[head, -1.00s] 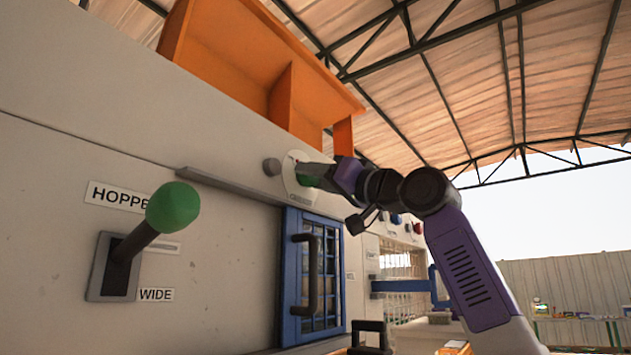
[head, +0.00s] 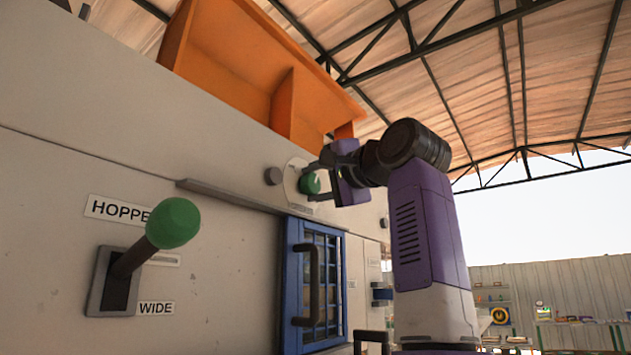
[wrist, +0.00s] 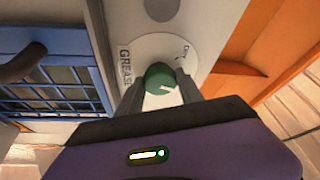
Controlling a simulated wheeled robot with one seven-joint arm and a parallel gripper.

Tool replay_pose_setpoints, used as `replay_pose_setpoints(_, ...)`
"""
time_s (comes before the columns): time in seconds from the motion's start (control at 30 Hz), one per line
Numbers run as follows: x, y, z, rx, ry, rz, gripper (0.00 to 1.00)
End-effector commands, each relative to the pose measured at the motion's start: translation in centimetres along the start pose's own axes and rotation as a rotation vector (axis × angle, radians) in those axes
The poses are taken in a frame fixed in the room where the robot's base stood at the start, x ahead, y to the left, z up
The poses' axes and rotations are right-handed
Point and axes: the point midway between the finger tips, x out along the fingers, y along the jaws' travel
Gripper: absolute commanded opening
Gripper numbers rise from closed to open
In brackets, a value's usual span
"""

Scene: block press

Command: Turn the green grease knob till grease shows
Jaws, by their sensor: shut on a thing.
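The green grease knob (head: 310,183) sits on a round white dial plate (head: 291,172) on the pale machine wall. No grease is visible in these frames. Part of the plate is hidden by the fingers.
A grey round boss (head: 273,176) is beside the plate. A lever with a green head (head: 173,222) stands out at left, by the HOPPER label. A blue barred door (head: 315,275) with a dark handle is below. An orange hopper (head: 250,70) is above.

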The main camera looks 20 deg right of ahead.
Motion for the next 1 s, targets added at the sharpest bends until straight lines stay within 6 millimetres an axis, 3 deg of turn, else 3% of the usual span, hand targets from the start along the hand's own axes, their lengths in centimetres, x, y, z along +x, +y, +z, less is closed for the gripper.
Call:
replay_pose_setpoints(0.5,0.00,-0.20,-0.08,0.352,0.000,0.147,0.03)
replay_pose_setpoints(1.0,0.04,-0.10,-0.15,0.441,0.002,0.186,0.03)
